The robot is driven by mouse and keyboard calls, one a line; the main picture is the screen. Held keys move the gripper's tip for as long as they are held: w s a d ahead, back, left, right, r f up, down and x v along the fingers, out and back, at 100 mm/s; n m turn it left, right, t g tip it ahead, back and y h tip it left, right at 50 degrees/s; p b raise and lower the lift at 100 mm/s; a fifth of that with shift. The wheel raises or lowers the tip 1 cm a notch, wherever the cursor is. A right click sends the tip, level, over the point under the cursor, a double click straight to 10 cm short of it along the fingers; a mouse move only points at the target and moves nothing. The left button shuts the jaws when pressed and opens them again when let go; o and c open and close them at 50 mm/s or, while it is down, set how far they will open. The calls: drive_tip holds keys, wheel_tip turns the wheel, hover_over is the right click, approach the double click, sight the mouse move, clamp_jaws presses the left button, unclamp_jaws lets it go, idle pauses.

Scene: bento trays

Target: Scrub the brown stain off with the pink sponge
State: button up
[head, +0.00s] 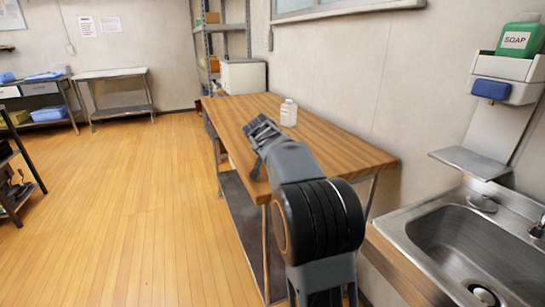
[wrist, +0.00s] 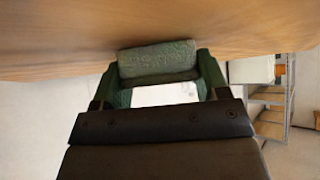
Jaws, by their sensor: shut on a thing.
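My gripper (head: 262,133) is low over the wooden table top, near its left edge, in the head view. In the wrist view my gripper (wrist: 158,78) has its two green fingers closed on a rough, grey-green block, which I take to be the sponge (wrist: 158,58). No pink face of it shows. The block is close to the wood surface; I cannot tell whether it touches. No brown stain stands out on the wood in either view, and my gripper and arm hide part of the table top.
A white bottle (head: 288,112) stands on the wooden table (head: 340,150), just right of my gripper. A steel sink (head: 470,250) is at right, below a green soap bottle (head: 520,38) and a blue block (head: 491,89). The floor left of the table is clear.

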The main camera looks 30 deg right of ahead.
drive_tip(key=shift+s+a+f+b, duration=0.1)
drive_tip(key=shift+s+b, duration=0.45)
drive_tip(key=shift+s, duration=0.2)
drive_tip(key=shift+s+a+f+b, duration=0.1)
drive_tip(key=shift+s+b, duration=0.4)
drive_tip(key=shift+s, duration=0.25)
drive_tip(key=shift+s+a+r+b, duration=0.15)
drive_tip(key=shift+s+b, duration=0.15)
drive_tip(key=shift+s, duration=0.35)
drive_tip(key=shift+r, duration=0.1)
drive_tip(key=shift+r+p, duration=2.45)
drive_tip(key=shift+r, duration=0.5)
drive_tip(key=shift+r, duration=0.1)
drive_tip(key=shift+r+p, duration=1.15)
drive_tip(key=shift+r, duration=0.25)
